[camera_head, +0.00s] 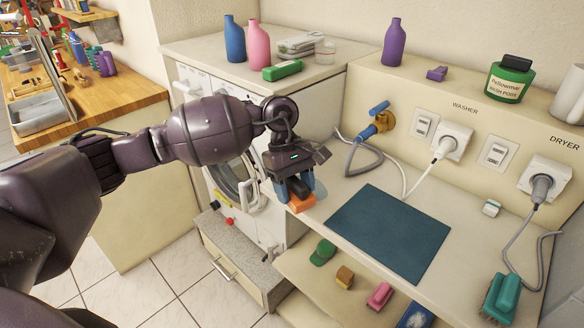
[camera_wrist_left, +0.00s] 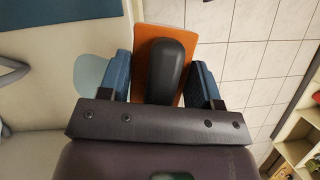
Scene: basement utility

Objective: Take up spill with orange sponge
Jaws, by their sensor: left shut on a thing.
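My left gripper (camera_head: 293,190) is shut on the orange sponge (camera_head: 301,203), at the left end of the shelf under the washer outlets. In the left wrist view the sponge (camera_wrist_left: 153,36) is an orange slab with a dark rounded handle between my blue fingers (camera_wrist_left: 160,85). A pale blue-green spill (camera_wrist_left: 91,74) shows on the light surface beside the left finger; part of it is hidden behind that finger. I cannot tell whether the sponge touches the surface. My right gripper is not in view.
A dark teal mat (camera_head: 390,232) lies flat to the right of my gripper. A teal brush (camera_head: 500,297) stands at the right. A lower shelf holds a green brush (camera_head: 322,252) and a pink one (camera_head: 380,296). Cords (camera_head: 408,178) hang from the wall outlets. Tiled floor lies below the edge.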

